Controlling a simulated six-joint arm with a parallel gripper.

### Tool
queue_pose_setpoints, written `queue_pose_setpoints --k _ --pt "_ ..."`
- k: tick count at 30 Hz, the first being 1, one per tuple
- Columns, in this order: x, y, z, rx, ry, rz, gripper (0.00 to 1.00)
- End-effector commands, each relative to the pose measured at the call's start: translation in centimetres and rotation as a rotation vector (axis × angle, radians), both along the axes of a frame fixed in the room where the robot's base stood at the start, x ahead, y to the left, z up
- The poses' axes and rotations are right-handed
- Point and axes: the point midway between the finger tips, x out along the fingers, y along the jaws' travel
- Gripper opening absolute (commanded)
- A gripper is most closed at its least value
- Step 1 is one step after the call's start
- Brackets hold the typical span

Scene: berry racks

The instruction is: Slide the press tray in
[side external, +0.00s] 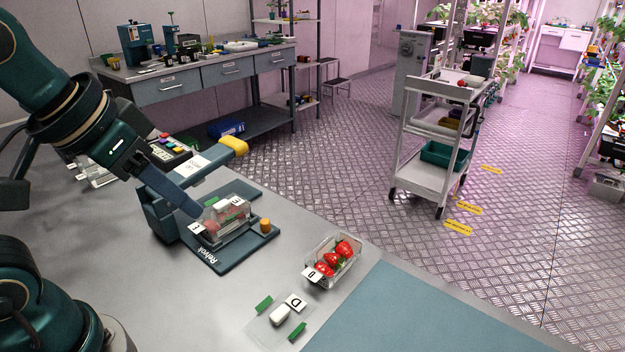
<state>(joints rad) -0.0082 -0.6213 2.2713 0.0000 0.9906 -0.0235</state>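The press (160,215) is a dark blue-teal stand on the grey bench, with an arm ending in a yellow handle (234,146). A flat dark blue plate (213,262) lettered in white extends from its foot towards the front right. I cannot tell whether this plate is the sliding tray or the fixed base. A clear box with white labels and something red inside (232,222) sits on it, beside an orange knob (265,226). My gripper (197,212) points down to the right, its tip at or in front of the box's left end. Its fingers show as one bar; contact is unclear.
A clear punnet of strawberries (334,262) stands on the bench to the right. Nearer lie a white block (280,315), green pieces and a "D" card (296,302). A blue-grey mat (400,318) lies bare at front right. A button box (165,152) stands behind my arm.

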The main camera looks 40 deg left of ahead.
Motion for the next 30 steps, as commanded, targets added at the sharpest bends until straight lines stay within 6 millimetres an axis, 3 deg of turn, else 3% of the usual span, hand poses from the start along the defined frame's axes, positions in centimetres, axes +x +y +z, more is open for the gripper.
queue_pose_setpoints --k 6,13,17,22,30 --pt "5.1 0.7 1.7 -0.01 0.08 0.046 0.37" --pt "10.7 2.0 0.5 -0.021 0.188 0.094 0.37" --pt "13.6 2.8 -1.5 -0.027 0.255 0.121 0.37" --pt "16.5 4.0 -5.5 -0.037 0.349 0.154 0.37" --pt "17.7 5.2 -11.3 -0.05 0.471 0.184 0.37"
